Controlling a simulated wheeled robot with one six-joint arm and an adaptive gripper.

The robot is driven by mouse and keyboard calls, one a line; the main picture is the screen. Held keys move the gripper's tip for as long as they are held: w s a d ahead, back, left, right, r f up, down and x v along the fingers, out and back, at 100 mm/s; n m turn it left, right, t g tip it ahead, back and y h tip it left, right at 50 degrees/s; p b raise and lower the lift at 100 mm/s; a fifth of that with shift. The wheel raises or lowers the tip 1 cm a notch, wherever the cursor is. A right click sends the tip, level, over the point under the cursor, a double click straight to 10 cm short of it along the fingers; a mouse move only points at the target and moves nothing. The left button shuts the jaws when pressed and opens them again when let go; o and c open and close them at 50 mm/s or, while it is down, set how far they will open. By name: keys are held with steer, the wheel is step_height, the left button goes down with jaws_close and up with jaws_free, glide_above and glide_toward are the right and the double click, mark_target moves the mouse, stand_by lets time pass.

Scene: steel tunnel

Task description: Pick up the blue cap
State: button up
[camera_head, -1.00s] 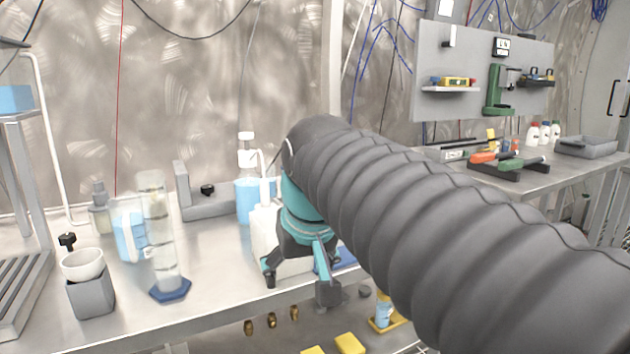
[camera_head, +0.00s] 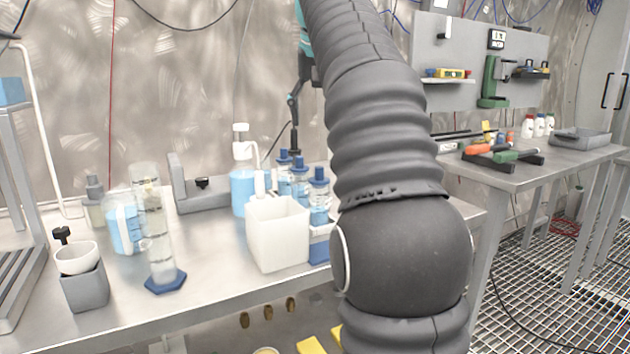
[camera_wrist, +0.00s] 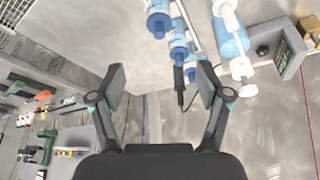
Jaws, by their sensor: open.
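Several bottles with blue caps and light-blue liquid stand in a row on the steel bench. In the head view the nearest blue cap (camera_head: 319,174) is beside my arm, with another blue cap (camera_head: 298,162) and the farthest blue cap (camera_head: 283,154) behind it. In the wrist view the blue caps (camera_wrist: 158,27) show upside down at the top middle. My gripper (camera_wrist: 161,82) is open and empty, its fingers apart on either side of the picture. In the head view it is raised near the back wall, above the caps, partly hidden by my arm.
A white open box (camera_head: 278,240) stands in front of the bottles. A wash bottle (camera_head: 242,185) is left of them, with a measuring cylinder (camera_head: 160,235) and a beaker (camera_head: 122,230) farther left. A side table (camera_head: 540,175) with tools stands at right.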

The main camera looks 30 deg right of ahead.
steer(key=b, duration=0.3)
glide_above(319, 168)
steer(key=s+a, duration=0.1)
steer(key=s, duration=0.1)
step_height(319, 168, down, 7)
steer(key=shift+s+a+r, duration=0.1)
steer(key=shift+s+r, duration=0.05)
steer(key=shift+r, duration=0.05)
steer(key=shift+b+x, duration=1.2)
steer(key=shift+x, duration=2.05)
steer(key=shift+r, duration=0.15)
steer(key=c, duration=0.9)
